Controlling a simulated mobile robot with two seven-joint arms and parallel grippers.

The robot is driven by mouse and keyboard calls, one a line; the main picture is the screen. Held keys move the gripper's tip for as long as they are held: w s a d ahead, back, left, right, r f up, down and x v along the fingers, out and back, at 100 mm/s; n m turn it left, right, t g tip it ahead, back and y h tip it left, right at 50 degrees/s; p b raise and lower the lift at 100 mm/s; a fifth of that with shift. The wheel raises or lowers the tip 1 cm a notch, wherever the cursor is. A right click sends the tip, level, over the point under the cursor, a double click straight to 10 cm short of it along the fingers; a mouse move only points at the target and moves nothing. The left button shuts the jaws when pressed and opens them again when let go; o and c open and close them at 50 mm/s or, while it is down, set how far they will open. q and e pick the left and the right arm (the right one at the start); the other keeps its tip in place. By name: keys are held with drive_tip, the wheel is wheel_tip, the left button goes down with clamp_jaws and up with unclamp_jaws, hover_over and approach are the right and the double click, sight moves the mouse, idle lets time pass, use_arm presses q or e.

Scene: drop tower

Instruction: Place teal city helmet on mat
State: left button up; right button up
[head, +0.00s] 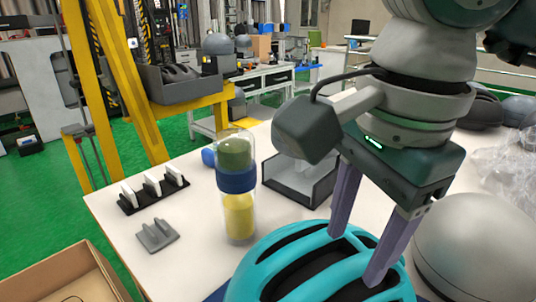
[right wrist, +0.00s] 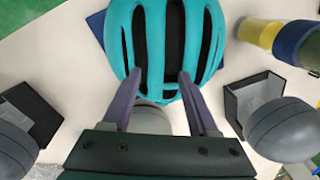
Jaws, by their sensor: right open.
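The teal city helmet (head: 265,255) sits at the bottom of the head view, its vented shell facing up. It also fills the top middle of the right wrist view (right wrist: 155,40). A dark blue mat (right wrist: 97,24) shows as a corner at the helmet's left there; the helmet hides most of it and appears to rest over it. My right gripper (head: 356,256) is open, its two purple fingers pointing down at the helmet. In the right wrist view its fingertips (right wrist: 160,76) overlap the near rim; I cannot tell whether they touch. My left gripper is not in view.
A clear tube (head: 237,208) with a blue band stands behind the helmet, near a dark open box (head: 299,183). A large grey dome (head: 482,245) is close at right. A black rack (head: 153,191) and grey stand (head: 157,236) are left. A cardboard box (head: 62,272) is lower left.

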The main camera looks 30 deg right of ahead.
wheel_tip(320, 180, up, 10)
drive_tip(key=s, duration=0.1)
drive_tip(key=shift+r+p, duration=0.25)
drive_tip(key=shift+p, duration=0.15)
drive_tip(key=shift+s, duration=0.1)
